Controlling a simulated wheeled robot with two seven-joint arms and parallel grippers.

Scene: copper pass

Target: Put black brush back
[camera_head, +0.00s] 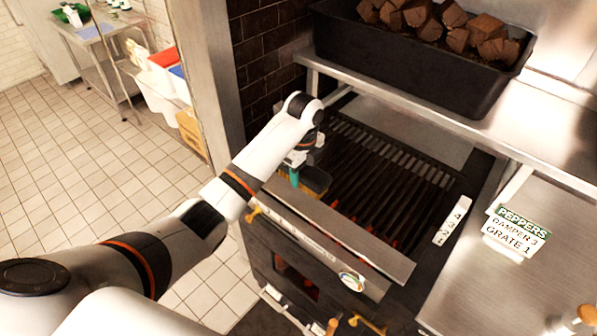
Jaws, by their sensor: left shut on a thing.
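My left arm reaches in from the left to the left end of the grill. I cannot tell whether the block touches the grill. No other black brush shows clearly. My right gripper is not in view.
The charcoal grill (385,170) has dark bars over glowing coals and a steel front ledge (340,236). A shelf above holds a black tub (410,62) of wood chunks. A steel counter (480,270) at right has a "PEPPERS, DAMPER 3, GRATE 1" sign (514,233).

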